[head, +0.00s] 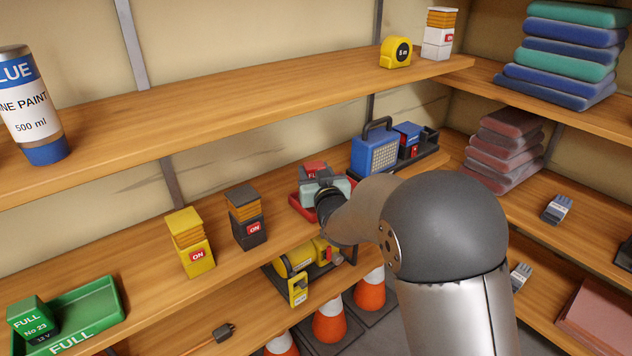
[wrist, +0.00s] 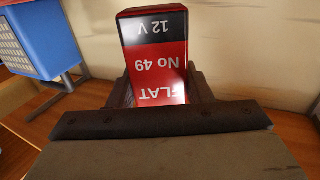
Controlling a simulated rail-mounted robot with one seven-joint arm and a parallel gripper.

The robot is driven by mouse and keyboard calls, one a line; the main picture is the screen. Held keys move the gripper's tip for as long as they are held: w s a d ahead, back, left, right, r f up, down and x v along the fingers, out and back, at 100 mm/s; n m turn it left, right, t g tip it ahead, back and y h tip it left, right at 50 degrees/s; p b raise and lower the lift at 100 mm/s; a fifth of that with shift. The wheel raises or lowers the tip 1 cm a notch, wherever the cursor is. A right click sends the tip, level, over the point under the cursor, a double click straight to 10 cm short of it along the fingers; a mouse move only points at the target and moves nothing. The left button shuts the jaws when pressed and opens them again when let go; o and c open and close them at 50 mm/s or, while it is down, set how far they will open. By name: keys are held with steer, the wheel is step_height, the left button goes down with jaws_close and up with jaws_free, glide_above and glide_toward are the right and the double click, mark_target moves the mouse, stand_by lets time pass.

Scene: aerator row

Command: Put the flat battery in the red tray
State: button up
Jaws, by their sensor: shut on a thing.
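The flat battery (head: 315,168) is red and black; in the wrist view its label reads "FLAT No 49 12 V" (wrist: 157,65), upside down. My gripper (head: 324,184) is shut on it, with a finger on each side in the wrist view (wrist: 158,90). The red tray (head: 297,206) is on the middle shelf in the head view, directly behind and below my gripper. My gripper and arm hide much of the tray, and I cannot tell whether the battery touches its floor. The tray is not seen in the wrist view.
A blue device with a handle (head: 375,152) stands right of the red tray, beside a blue battery (head: 407,133). A black switch box (head: 245,215) and a yellow one (head: 188,240) stand left. The green tray (head: 100,296) holds a green "FULL" battery (head: 30,318). A shelf (head: 240,95) runs above.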

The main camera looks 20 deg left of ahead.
steer(key=shift+w+f, duration=0.35)
step_height(320, 180, down, 3)
steer(key=shift+w+a+f, duration=0.1)
steer(key=shift+f, duration=0.25)
steer(key=o, duration=1.1)
steer(key=shift+r, duration=0.1)
